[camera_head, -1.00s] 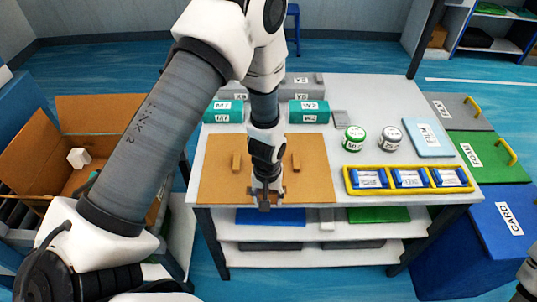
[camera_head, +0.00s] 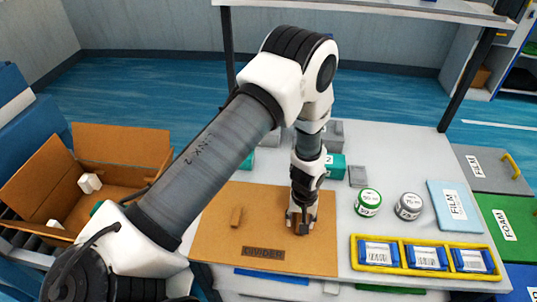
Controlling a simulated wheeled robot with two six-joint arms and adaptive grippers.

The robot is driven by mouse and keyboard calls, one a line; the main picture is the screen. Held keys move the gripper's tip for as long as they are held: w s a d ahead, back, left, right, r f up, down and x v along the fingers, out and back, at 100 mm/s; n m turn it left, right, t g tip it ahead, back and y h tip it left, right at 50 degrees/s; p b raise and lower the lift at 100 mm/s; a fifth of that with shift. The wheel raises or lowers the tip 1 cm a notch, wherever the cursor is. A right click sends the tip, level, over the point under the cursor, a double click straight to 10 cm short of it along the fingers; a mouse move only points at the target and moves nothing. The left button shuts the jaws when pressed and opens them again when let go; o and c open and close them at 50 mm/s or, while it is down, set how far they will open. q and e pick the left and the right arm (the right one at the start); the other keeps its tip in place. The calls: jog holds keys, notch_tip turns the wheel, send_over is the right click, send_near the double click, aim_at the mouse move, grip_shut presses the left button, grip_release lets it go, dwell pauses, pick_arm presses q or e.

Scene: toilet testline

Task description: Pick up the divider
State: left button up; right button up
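The divider is a flat brown board (camera_head: 215,255) lying on the grey-white table, with a dark "DIVIDER" label (camera_head: 263,252) near its front edge. A small brown handle (camera_head: 236,217) stands on its left part. My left gripper (camera_head: 298,224) points down over the board's right part, where the second handle is mostly hidden by it. I cannot tell whether the fingers touch the handle or have closed on it. The board lies flat. My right gripper is not in view.
A yellow tray (camera_head: 354,254) with several blue packs stands at the front right. Green-lidded (camera_head: 368,202) and grey-lidded (camera_head: 408,206) tins are behind it. Teal boxes (camera_head: 334,167) stand behind my arm. An open cardboard box (camera_head: 128,150) is at the left. Labelled bins (camera_head: 492,170) stand at the right.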

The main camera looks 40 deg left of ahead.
pick_arm(q)
jog(key=shift+w+f, duration=0.15)
jog(key=shift+f, duration=0.05)
jog(key=shift+s+r, duration=0.1)
jog(key=shift+s, duration=0.1)
grip_shut()
jog(key=shift+r, duration=0.1)
